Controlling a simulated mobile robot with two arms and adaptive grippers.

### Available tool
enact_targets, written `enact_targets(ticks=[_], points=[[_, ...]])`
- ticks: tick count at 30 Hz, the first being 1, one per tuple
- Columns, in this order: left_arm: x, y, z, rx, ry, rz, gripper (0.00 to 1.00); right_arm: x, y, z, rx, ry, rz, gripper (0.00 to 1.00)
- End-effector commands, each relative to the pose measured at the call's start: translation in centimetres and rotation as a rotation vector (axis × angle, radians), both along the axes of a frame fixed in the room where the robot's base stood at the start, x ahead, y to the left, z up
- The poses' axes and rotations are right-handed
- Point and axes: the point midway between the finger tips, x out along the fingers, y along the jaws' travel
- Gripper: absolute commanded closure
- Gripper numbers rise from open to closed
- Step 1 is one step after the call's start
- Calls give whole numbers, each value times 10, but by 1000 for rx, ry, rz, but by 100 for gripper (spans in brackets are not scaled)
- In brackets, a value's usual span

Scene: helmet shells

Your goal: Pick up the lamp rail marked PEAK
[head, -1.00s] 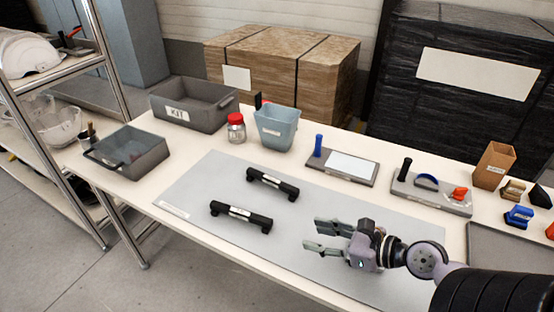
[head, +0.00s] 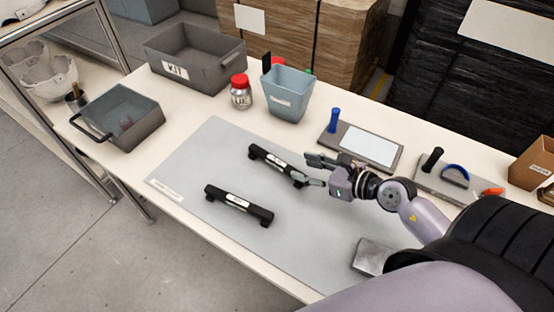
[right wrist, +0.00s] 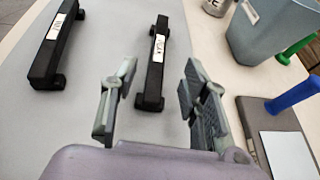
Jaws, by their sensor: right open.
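Two black lamp rails with white labels lie on the grey mat. The far rail (head: 270,157) has a label that seems to read PEAK in the right wrist view (right wrist: 155,72), though the letters are small. The near rail (head: 239,204) has a label I cannot read; it is at the left of the right wrist view (right wrist: 55,48). My right gripper (head: 312,171) is open and empty at the right end of the far rail. In the right wrist view its fingers (right wrist: 157,92) stand on either side of that rail's near end, not closed on it. My left gripper is not in view.
A blue-grey bin (head: 287,95) and red-lidded jar (head: 241,93) stand behind the rails. A KIT crate (head: 195,55) and grey tray (head: 120,118) are at left. A board with a blue peg (head: 365,147) lies behind my gripper. A grey block (head: 372,256) is at right front.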

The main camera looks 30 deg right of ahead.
Motion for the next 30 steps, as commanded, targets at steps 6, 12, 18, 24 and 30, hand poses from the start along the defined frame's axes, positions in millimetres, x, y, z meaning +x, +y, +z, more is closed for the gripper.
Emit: enact_targets(ticks=[6,12,18,24,30], points=[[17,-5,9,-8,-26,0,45,33,15,-13,2,-1,-2,58],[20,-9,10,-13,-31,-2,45,43,20,-19,1,-1,0,58],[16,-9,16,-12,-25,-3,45,65,31,-32,3,0,-1,58],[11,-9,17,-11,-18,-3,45,82,39,-41,1,-1,0,58],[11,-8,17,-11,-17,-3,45,83,40,-42,0,0,0,58]])
